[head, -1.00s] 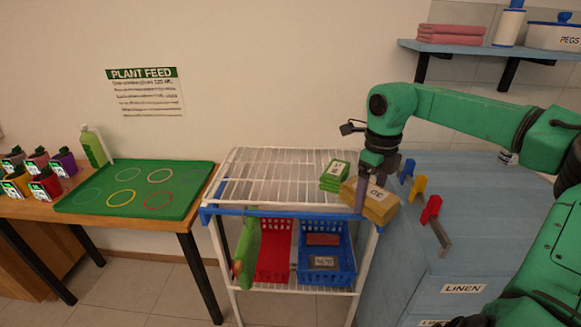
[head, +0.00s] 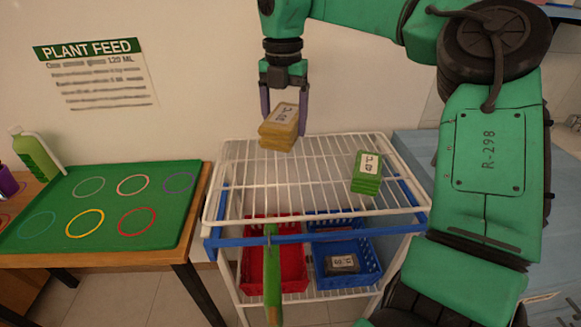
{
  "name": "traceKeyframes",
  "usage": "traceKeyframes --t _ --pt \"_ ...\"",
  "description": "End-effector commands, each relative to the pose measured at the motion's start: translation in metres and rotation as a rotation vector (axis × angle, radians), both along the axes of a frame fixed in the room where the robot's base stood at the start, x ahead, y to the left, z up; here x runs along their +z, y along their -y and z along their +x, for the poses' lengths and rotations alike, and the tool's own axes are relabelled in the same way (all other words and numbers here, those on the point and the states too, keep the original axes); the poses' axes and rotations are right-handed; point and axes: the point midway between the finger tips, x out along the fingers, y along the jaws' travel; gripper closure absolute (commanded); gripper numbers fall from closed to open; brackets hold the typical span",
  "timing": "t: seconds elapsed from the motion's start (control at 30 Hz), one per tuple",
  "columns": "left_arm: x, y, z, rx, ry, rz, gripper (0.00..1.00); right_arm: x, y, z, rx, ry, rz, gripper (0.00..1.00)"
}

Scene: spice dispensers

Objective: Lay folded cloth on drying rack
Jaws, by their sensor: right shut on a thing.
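A folded tan cloth (head: 279,128) with a white label is in my right gripper (head: 285,112), whose two fingers stand on either side of it. The cloth is tilted and shows over the back part of the white wire drying rack (head: 262,192); whether it touches the wires I cannot tell. A folded green cloth (head: 367,173) with a white label lies on the right side of the rack top. My left gripper is not in view.
Below the rack top are a red basket (head: 258,270) and a blue basket (head: 368,262) holding a dark labelled item. A green tray (head: 110,215) with coloured rings and a green bottle (head: 36,155) are on the table at left. The rack's left and middle wires are clear.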

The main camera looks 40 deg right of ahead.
Motion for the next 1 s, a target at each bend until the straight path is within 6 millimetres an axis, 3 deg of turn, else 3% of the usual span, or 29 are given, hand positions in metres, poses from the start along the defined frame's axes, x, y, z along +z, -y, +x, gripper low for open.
traceKeyframes --t 0.03,0.2,0.5,0.6,0.9,0.93,0.97,1.0 --pt "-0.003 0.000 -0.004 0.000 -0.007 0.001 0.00 -0.019 0.000 -0.001 0.002 -0.004 0.003 0.81" --pt "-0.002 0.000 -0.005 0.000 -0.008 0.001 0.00 -0.072 0.000 0.000 0.001 -0.005 0.002 0.81" --pt "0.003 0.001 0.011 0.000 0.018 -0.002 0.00 -0.128 0.000 0.000 0.002 -0.004 0.000 0.81" --pt "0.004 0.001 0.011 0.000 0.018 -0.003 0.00 -0.140 0.000 0.001 0.001 0.000 0.000 0.81" --pt "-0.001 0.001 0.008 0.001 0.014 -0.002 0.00 -0.144 0.001 0.001 0.002 0.001 -0.002 0.81" --pt "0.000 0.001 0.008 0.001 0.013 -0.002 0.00 -0.143 0.001 0.001 0.002 0.001 -0.002 0.13" --pt "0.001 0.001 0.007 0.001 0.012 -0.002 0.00 -0.143 0.001 0.001 0.002 0.001 -0.002 0.01" --pt "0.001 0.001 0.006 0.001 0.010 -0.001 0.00 -0.143 0.001 0.001 0.002 0.001 -0.002 0.00"
